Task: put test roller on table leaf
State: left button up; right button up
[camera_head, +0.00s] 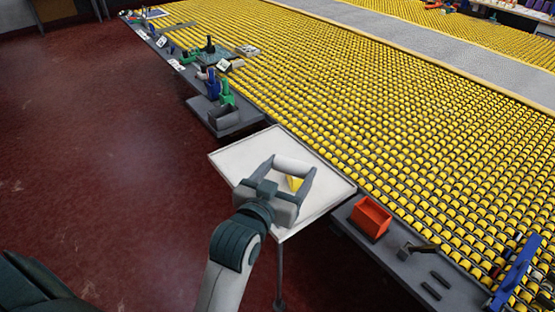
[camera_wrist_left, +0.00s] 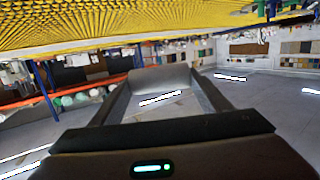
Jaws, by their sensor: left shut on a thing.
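The test roller, a short pale cylinder (camera_head: 292,164), is held crosswise between the fingertips of my left gripper (camera_head: 291,168). It also shows in the left wrist view (camera_wrist_left: 160,79), spanning the gap between both fingers. The table leaf (camera_head: 240,156) is a white square panel beside the long roller table. My left gripper and the roller appear over the leaf in the head view; I cannot tell the height between them. A small yellow piece (camera_head: 295,183) shows between the fingers, seemingly on the leaf. My right gripper is not in view.
An orange bin (camera_head: 371,217) and a dark hand tool (camera_head: 418,248) sit on the grey ledge right of the leaf. Green and blue tools (camera_head: 226,92) stand on the ledge beyond it. The yellow roller bed (camera_head: 400,130) fills the right. Red floor lies open at left.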

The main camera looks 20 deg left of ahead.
aim_at(261, 153)
jog(key=j+z, duration=0.2)
jog(key=j, duration=0.45)
jog(key=j+z, duration=0.25)
jog(key=j, duration=0.4)
jog(key=k+j+z, duration=0.2)
jog(key=j, duration=0.4)
jog(key=j+z, duration=0.3)
jog(key=j, duration=0.6)
jog(key=j+z, duration=0.3)
jog(key=j, duration=0.65)
jog(key=i+j+z, duration=0.15)
jog(key=j, duration=0.65)
jog(key=j+z, duration=0.15)
jog(key=j, duration=0.7)
